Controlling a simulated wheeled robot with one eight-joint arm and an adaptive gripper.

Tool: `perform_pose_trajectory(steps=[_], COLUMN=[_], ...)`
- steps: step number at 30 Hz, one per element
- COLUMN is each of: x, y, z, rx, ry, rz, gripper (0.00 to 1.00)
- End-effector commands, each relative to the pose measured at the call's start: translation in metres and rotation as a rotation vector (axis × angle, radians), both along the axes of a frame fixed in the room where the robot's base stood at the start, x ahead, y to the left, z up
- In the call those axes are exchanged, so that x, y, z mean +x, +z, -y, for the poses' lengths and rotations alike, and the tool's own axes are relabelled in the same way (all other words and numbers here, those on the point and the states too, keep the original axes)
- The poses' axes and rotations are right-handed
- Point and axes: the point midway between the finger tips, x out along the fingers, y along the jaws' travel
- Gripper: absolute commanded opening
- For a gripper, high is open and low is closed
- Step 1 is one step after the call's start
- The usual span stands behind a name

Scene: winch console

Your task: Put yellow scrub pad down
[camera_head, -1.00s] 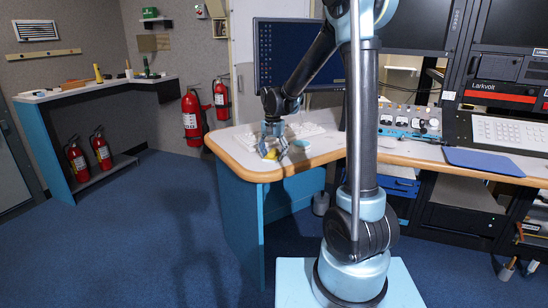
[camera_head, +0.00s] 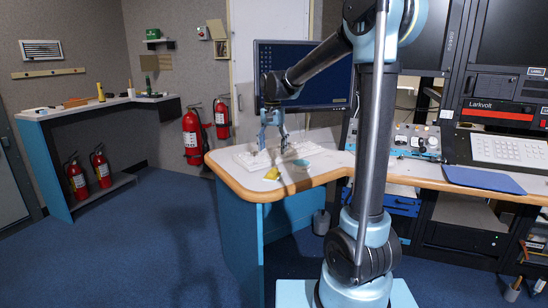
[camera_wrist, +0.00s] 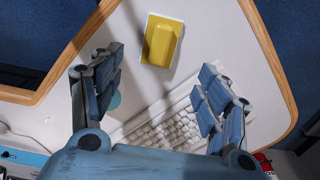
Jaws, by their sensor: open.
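The yellow scrub pad (camera_head: 272,174) lies on the white desk top (camera_head: 237,172) near its rounded wooden front edge. In the wrist view the pad (camera_wrist: 162,41) lies flat on the bare surface with a pale border around it, apart from the fingers. My gripper (camera_head: 270,147) is open and empty, raised above the desk and the keyboard. In the wrist view its two fingers (camera_wrist: 157,75) are spread wide, with the pad beyond and between them.
A white keyboard (camera_wrist: 165,128) lies close to the pad, under my gripper. A small teal round item (camera_head: 301,162) is on the desk to the right. A monitor (camera_head: 300,75) stands behind. Red fire extinguishers (camera_head: 192,137) are by the wall at left.

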Motion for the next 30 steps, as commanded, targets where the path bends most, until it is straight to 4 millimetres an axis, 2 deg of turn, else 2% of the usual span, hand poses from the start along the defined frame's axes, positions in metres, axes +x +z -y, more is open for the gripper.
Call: perform_pose_trajectory(steps=[5,8,14,20,30], x=[-0.004,-0.015,-0.059,-0.107,-0.191], y=[0.008,0.010,0.011,0.004,-0.030], z=[0.005,0.018,0.063,0.105,0.162], rx=[0.001,0.003,0.010,0.014,0.007], ry=[0.003,0.014,0.062,0.115,0.206], rz=[0.001,0.007,0.033,0.063,0.113], gripper=[0.69,0.69,0.69,0.69,0.69])
